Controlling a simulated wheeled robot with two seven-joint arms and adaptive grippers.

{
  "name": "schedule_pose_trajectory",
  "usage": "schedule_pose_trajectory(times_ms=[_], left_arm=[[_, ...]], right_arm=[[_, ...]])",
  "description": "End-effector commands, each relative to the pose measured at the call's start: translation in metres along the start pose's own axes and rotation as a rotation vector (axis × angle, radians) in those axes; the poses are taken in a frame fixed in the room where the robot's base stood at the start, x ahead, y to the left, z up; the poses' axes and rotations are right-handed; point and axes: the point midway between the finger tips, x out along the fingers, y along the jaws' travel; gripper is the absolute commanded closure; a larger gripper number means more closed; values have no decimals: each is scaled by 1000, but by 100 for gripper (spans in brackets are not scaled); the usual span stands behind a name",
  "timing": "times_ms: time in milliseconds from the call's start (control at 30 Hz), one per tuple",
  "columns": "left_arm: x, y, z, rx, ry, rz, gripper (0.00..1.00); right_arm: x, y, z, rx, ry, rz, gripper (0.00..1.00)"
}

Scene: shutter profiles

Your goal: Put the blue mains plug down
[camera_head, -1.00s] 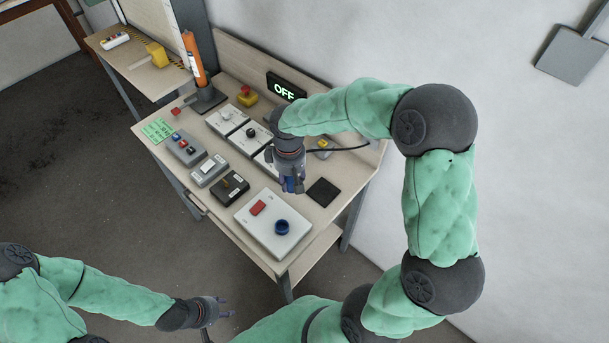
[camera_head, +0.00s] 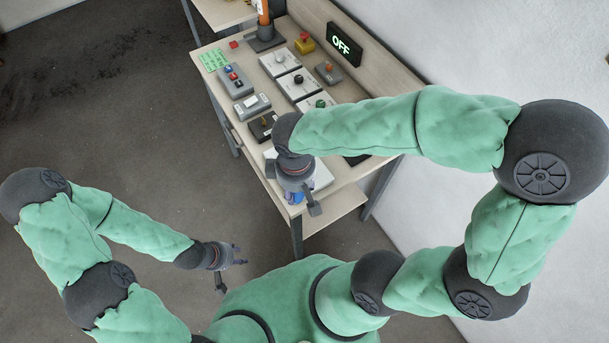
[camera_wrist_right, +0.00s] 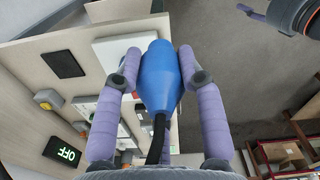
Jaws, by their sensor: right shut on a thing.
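The blue mains plug (camera_wrist_right: 158,78) is between the purple fingers of my right gripper (camera_wrist_right: 158,52), which is shut on it. Its black cable runs back toward the wrist. In the head view my right gripper (camera_head: 295,196) is over the near end of the bench, and only a little blue shows at its fingers. A white panel (camera_wrist_right: 112,47) lies beyond the plug in the wrist view; in the head view my right gripper and arm hide most of it. My left gripper (camera_head: 241,255) is open and empty, away from the bench.
The wooden bench (camera_head: 345,195) carries several grey and white switch boxes, a yellow-based emergency button (camera_head: 304,42) and a lit OFF display (camera_head: 343,45). A black square pad (camera_wrist_right: 64,65) lies beside the white panel. Open floor lies left of the bench.

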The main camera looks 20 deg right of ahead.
Motion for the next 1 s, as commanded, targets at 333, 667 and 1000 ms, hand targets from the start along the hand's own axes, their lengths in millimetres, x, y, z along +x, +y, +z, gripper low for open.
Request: schedule_pose_trajectory(times_ms=[333,667,1000], left_arm=[[8,-3,-1,0,1,0,60],[18,-6,-1,0,0,0,60],[21,-7,-1,0,0,0,60]], right_arm=[[31,58,-25,4,-2,-1,94],[77,105,-46,2,-2,-2,94],[96,121,-54,-1,-1,0,94]])
